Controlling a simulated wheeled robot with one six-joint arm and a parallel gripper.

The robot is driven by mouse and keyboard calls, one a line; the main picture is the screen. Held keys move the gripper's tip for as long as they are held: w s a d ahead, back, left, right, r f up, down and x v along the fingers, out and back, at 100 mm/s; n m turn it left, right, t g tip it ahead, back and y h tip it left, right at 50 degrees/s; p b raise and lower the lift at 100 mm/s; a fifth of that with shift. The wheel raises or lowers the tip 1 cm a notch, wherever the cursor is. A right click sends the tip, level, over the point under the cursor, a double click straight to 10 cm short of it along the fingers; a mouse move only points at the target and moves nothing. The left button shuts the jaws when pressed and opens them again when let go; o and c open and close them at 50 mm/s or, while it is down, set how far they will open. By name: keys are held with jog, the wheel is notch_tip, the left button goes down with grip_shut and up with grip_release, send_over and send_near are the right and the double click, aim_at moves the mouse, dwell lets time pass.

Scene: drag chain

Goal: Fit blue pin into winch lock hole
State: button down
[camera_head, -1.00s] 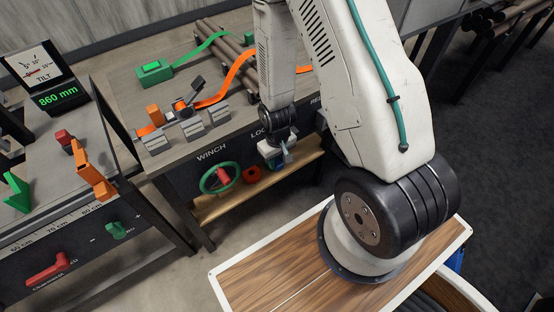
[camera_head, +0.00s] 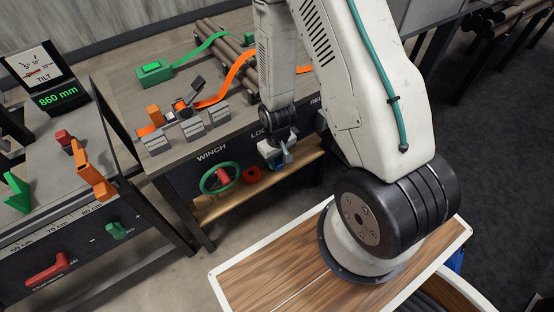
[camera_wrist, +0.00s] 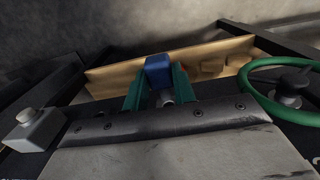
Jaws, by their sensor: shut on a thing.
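My gripper (camera_head: 281,158) is low in front of the winch panel, beside the partly covered "LOC..." label (camera_head: 259,132). In the wrist view its green fingers (camera_wrist: 157,88) are shut on the blue pin (camera_wrist: 158,70), whose blocky blue end shows between them. In the head view only a small bit of blue shows at the gripper. The green winch wheel (camera_head: 220,178) is left of the gripper; it also shows at the right in the wrist view (camera_wrist: 247,88). A red round part (camera_head: 251,175) sits between wheel and gripper. I cannot make out the lock hole.
The winch bench (camera_head: 120,84) carries an orange strap (camera_head: 238,78), grey blocks and pipes. A wooden shelf (camera_head: 207,208) runs below its panel. A second bench with a red lever (camera_head: 48,270) stands at left. Bare floor lies between the benches and my wood-topped base.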

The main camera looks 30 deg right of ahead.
jog(key=shift+w, duration=0.25)
jog(key=shift+w, duration=0.3)
jog(key=shift+w, duration=1.55)
jog(key=c, duration=1.1)
grip_release()
jog(key=shift+o, duration=0.2)
jog(key=shift+r, duration=0.1)
notch_tip(320, 180, up, 8)
jog(key=shift+a+f, duration=0.1)
jog(key=shift+f, duration=0.1)
